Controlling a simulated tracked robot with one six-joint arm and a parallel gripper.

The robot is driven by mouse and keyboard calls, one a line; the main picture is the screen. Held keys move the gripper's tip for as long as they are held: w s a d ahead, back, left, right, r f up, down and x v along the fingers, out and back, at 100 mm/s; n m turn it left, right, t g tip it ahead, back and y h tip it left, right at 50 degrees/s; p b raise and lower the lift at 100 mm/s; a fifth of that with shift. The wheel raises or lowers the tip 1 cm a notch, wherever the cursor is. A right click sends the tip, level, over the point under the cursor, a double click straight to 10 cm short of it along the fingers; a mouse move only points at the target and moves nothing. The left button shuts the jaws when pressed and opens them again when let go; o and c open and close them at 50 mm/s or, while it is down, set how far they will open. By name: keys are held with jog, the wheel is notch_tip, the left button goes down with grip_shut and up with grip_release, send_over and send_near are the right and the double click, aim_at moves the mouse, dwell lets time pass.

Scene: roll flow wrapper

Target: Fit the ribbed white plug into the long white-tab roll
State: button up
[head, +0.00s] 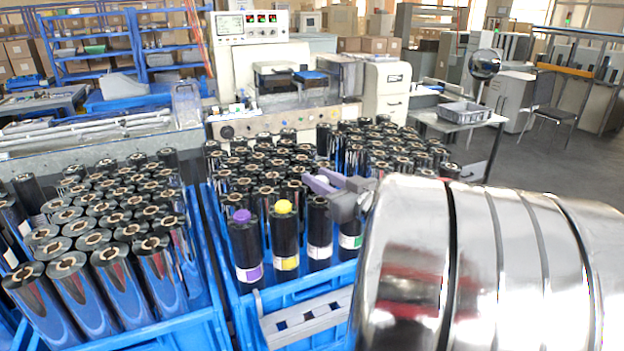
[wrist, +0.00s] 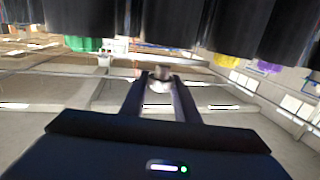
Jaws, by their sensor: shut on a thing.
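The long white-tab roll (head: 319,232) is a black upright roll with a white band, in the front row of the right blue crate. It stands between the yellow-tab roll (head: 285,242) and the green-tab roll (head: 350,228). My gripper (head: 318,183) is just above the top of the white-tab roll in the head view. In the wrist view its two dark fingers are shut on a small whitish piece, the ribbed white plug (wrist: 160,83). The plug is blurred there, and I cannot make it out in the head view. I cannot tell whether it touches the roll.
The purple-tab roll (head: 246,248) carries a purple plug and the yellow-tab roll a yellow plug. Many black rolls fill the right blue crate (head: 240,305) behind. Another blue crate (head: 190,330) of rolls stands at left. A wrapping machine (head: 290,95) is at the back.

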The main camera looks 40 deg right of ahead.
jog(key=o, duration=0.7)
jog(key=shift+s, duration=0.15)
jog(key=s, duration=0.7)
jog(key=s+a, duration=0.1)
jog(key=s, duration=0.2)
jog(key=shift+s+r, duration=0.3)
jog(key=shift+s, duration=0.1)
dwell(0.4)
dwell(0.7)
